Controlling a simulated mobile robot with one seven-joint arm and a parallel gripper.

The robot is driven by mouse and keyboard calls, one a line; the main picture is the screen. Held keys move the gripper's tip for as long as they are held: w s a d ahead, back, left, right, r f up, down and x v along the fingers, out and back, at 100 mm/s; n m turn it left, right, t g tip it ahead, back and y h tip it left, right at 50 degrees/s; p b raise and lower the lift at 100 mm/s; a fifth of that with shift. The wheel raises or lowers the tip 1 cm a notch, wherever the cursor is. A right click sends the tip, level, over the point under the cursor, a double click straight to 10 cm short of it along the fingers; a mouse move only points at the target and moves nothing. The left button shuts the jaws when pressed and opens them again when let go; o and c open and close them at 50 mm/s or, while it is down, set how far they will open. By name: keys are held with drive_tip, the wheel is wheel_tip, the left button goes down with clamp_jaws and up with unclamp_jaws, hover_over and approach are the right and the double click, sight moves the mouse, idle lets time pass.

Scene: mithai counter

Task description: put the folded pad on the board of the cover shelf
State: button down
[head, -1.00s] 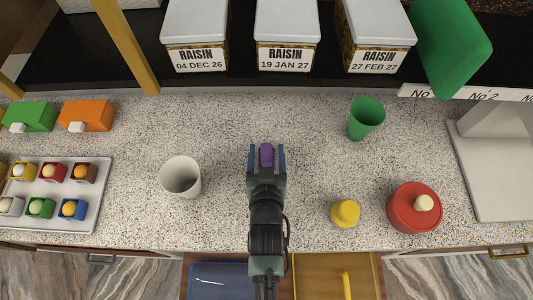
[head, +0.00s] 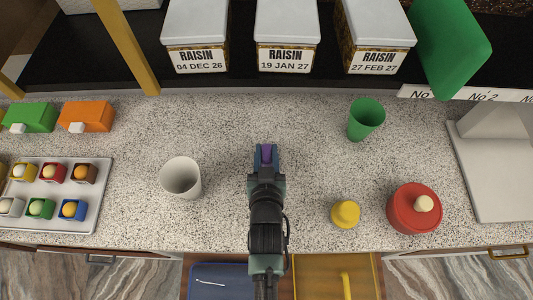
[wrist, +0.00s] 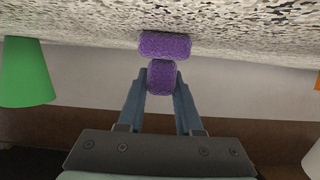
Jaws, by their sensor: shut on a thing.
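The purple folded pad (head: 266,154) is between the fingertips of my gripper (head: 266,155), over the middle of the speckled counter. My gripper is shut on it. In the wrist view, one purple part of the pad (wrist: 162,77) sits between the fingers (wrist: 161,88), and another purple part lies just beyond it against the counter. I cannot tell whether the pad touches the counter. A dark shelf (head: 120,75) runs along the back; I cannot tell whether it is the cover shelf.
Raisin tins (head: 287,58) and a tilted green panel (head: 450,45) stand at the back. A white cup (head: 181,178) is left of my gripper. A sweets tray (head: 55,217) lies far left.

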sight(267, 153)
drive_tip(key=shift+r, duration=0.1)
wheel_tip(267, 153, up, 10)
drive_tip(key=shift+f, duration=0.1)
idle(0.3)
